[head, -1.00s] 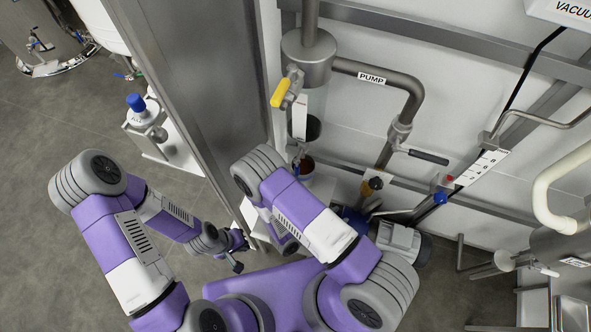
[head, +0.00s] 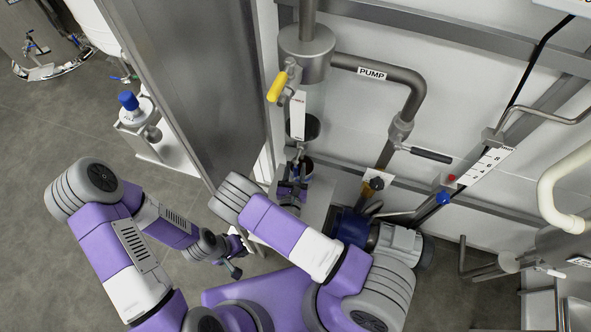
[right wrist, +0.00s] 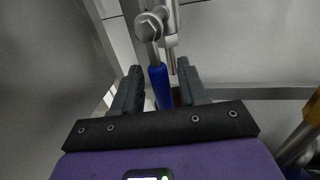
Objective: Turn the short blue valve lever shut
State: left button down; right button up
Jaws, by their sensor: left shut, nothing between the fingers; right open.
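The short blue valve lever (right wrist: 160,86) hangs down from a metal valve fitting (right wrist: 152,24) in the right wrist view. My right gripper (right wrist: 160,72) is open, with one finger on each side of the lever. I cannot tell whether a finger touches it. My left gripper (head: 236,268) is shut and empty, low over the floor, away from the valve.
A yellow lever (head: 278,86) sits on the vertical pipe above my right gripper. A steel post (head: 205,85) stands to the left. The pump motor (head: 398,240) and a pipe labelled PUMP (head: 372,73) are to the right. Open floor (head: 60,125) lies at the left.

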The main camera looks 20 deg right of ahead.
jog(key=shift+w+d, duration=0.1)
jog(key=shift+w, duration=0.05)
jog(key=shift+c, duration=0.3)
grip_shut()
